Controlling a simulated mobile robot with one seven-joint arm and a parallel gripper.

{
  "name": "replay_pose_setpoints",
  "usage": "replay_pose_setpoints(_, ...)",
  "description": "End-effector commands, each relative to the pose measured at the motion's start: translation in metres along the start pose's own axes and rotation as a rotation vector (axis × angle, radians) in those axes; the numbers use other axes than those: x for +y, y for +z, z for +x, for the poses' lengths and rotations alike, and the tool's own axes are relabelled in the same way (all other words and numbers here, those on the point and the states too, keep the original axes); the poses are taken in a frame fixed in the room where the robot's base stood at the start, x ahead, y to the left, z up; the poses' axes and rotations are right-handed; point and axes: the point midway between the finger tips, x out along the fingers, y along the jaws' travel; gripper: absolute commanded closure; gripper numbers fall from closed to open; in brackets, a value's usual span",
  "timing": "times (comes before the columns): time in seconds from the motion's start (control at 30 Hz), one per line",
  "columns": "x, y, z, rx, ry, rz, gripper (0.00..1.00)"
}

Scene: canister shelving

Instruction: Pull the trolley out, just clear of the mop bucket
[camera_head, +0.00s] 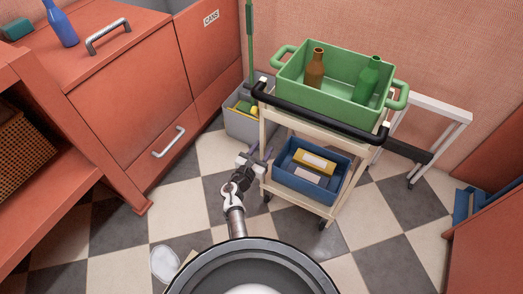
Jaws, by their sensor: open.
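The trolley (262,152) is cream with two shelves and a black push handle (315,114) along its near top edge. A green crate (335,95) with a brown bottle and a green bottle stands on its top shelf. A blue bin (310,178) with a yellow box sits on the lower shelf. The grey mop bucket (243,124) stands close at the trolley's left side, partly hidden by it. My gripper (248,160) is open and empty, low at the trolley's left front, below the handle. Whether it touches the trolley I cannot tell.
A red cabinet (130,85) stands on the left with a blue bottle on top. A white-framed stand (440,112) is right of the trolley. A red unit (490,235) is at the lower right. Checkered floor (375,245) in front of the trolley is clear.

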Motion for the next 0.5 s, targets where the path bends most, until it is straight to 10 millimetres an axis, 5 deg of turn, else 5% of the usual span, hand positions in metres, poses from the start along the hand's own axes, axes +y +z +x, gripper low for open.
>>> replay_pose_setpoints(0.37,-0.0001,0.0000,0.0006,0.000,0.001,0.000,0.58)
replay_pose_setpoints(0.5,-0.0001,0.0000,0.0006,0.000,0.001,0.000,0.73)
